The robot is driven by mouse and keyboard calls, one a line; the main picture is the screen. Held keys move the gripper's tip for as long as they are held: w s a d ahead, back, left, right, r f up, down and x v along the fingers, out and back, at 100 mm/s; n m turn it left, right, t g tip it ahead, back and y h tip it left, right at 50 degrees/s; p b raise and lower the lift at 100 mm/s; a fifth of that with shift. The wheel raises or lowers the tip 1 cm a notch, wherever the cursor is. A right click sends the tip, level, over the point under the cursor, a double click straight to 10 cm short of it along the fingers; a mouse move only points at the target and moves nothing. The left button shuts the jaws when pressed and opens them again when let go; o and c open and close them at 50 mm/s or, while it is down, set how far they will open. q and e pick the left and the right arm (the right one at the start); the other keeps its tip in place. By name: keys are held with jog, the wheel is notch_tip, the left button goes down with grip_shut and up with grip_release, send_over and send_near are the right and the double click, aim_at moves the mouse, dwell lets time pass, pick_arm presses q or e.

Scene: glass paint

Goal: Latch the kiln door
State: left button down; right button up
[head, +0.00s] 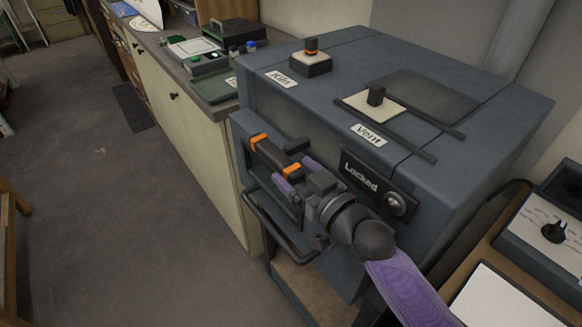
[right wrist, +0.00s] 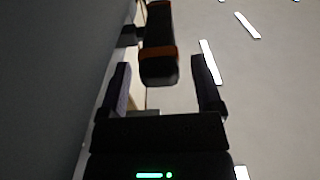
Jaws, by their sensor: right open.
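The kiln (head: 240,60) is a blue-grey box with a front door. On its front is a black latch handle (head: 270,155) with two orange bands; it also shows in the right wrist view (right wrist: 160,68). A panel reading "Locked" (head: 360,177) sits right of the handle, with a round metal lock (head: 395,204). My right gripper (head: 296,173) is open at the handle's right end. In the right wrist view the handle's end is between the open fingers (right wrist: 162,82), with gaps on both sides. My left gripper is not in view.
A black bar handle (head: 276,231) juts out low on the kiln front. A switch labelled "Kiln" (head: 311,62) and a "Vent" slider (head: 376,98) are on top. A counter (head: 178,63) stands at left, a control box (head: 545,235) at right.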

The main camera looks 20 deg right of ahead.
jog(key=shift+w+a, duration=0.25)
jog(key=shift+w, duration=0.45)
grip_shut()
